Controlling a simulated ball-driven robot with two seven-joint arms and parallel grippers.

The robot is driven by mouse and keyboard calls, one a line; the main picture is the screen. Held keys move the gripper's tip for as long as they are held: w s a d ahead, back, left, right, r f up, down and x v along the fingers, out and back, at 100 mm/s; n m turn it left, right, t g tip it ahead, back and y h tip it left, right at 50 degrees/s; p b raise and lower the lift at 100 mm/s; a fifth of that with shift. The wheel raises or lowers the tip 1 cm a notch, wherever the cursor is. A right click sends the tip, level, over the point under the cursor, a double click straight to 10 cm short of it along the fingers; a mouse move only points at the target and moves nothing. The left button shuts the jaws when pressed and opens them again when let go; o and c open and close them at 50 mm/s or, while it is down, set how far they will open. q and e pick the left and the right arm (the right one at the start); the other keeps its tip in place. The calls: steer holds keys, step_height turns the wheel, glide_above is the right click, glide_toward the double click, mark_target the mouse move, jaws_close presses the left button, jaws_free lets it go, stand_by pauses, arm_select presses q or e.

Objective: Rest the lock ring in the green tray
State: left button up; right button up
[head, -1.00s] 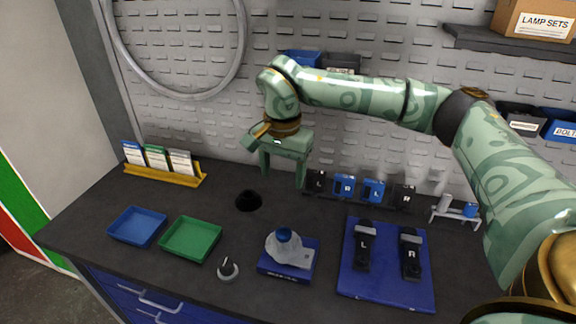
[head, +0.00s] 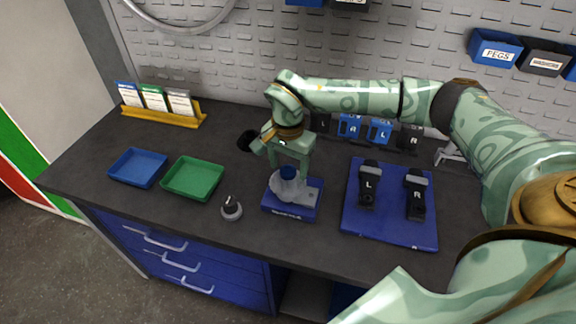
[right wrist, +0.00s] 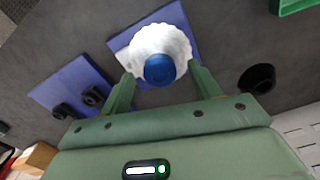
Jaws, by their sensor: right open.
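A pale, scalloped piece with a round blue knob on top, apparently the lock ring (head: 285,190), sits on a blue stand (head: 291,212) on the bench. In the right wrist view the lock ring (right wrist: 143,48) lies just beyond the fingers, its blue knob between them. My right gripper (head: 290,168) is open, pointing down over the knob. The right wrist view shows its two fingers (right wrist: 163,78) apart; I cannot tell whether they touch it. The green tray (head: 193,178) is empty, left of the stand. My left gripper is not in view.
A blue tray (head: 137,167) stands left of the green one. A grey dial with a black knob (head: 231,208) stands between green tray and stand. A blue board (head: 390,218) with black L and R parts lies right. A yellow card rack (head: 160,118) stands behind the trays.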

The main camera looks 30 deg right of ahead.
mark_target(288, 169)
steer(key=shift+f, duration=0.2)
jaws_close()
steer(key=shift+r+p, duration=2.05)
steer(key=shift+r, duration=0.05)
steer(key=shift+f, duration=0.1)
